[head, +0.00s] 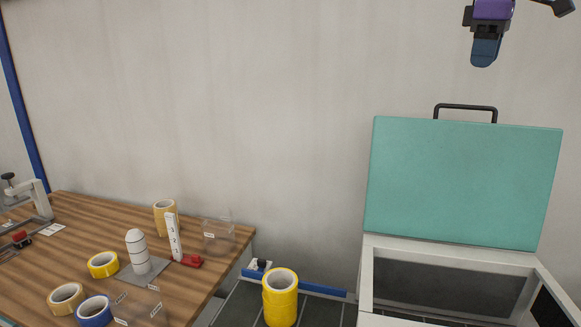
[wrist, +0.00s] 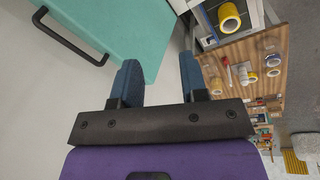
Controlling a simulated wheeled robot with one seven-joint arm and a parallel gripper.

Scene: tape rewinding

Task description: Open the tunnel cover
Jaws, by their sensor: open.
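The teal tunnel cover (head: 464,185) stands raised, nearly upright, at the back of the white-framed tunnel (head: 520,263). A black handle (head: 466,108) is on its top edge. In the wrist view the cover (wrist: 135,25) fills the upper left, with its handle (wrist: 68,37) at far left. My gripper (head: 484,52) is high at the upper right of the head view, above the cover and apart from it. In the wrist view its two blue fingers (wrist: 158,82) are spread with nothing between them.
A wooden table (head: 80,235) at left holds several tape rolls (head: 104,264), a white post (head: 137,248) and clear boxes (head: 218,235). Stacked yellow tape rolls (head: 280,298) stand on a dark conveyor (head: 240,303) left of the tunnel. The space before the wall is clear.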

